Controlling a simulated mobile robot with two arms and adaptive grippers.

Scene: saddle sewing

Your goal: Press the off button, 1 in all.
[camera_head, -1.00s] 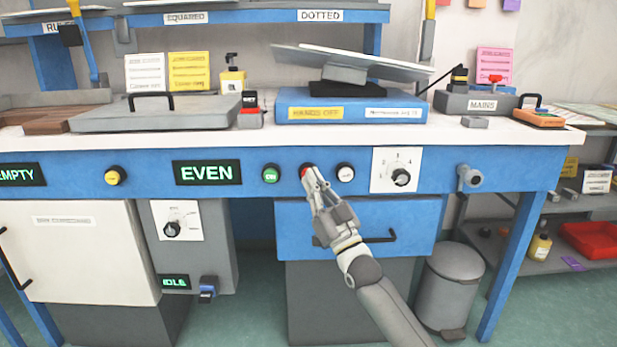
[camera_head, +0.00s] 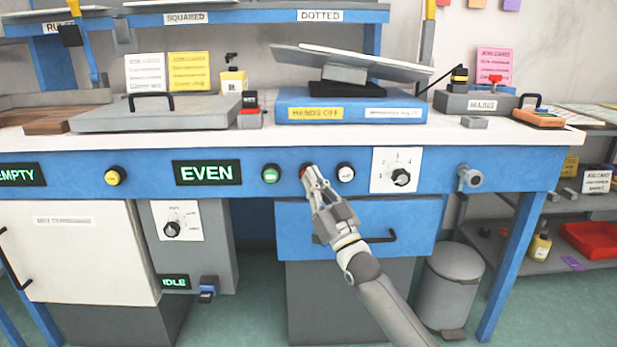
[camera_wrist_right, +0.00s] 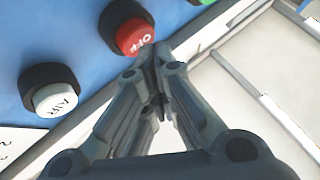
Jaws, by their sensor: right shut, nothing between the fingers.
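The red off button (camera_wrist_right: 134,36) with a dark collar is set in the blue front panel. In the head view only a bit of the off button (camera_head: 304,170) shows, mostly covered by my right fingertips. My right gripper (camera_head: 311,175) is shut and empty, its tips at the lower edge of the button. In the wrist view the closed tips of the gripper (camera_wrist_right: 155,52) overlap the button's lower rim; whether they touch it I cannot tell for sure. My left gripper is not in view.
A green button (camera_head: 271,173) is left of the off button and a white AIR button (camera_head: 345,172) is right. A rotary dial (camera_head: 400,177) is further right. A blue drawer (camera_head: 420,215) with a black handle lies below, behind my right arm.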

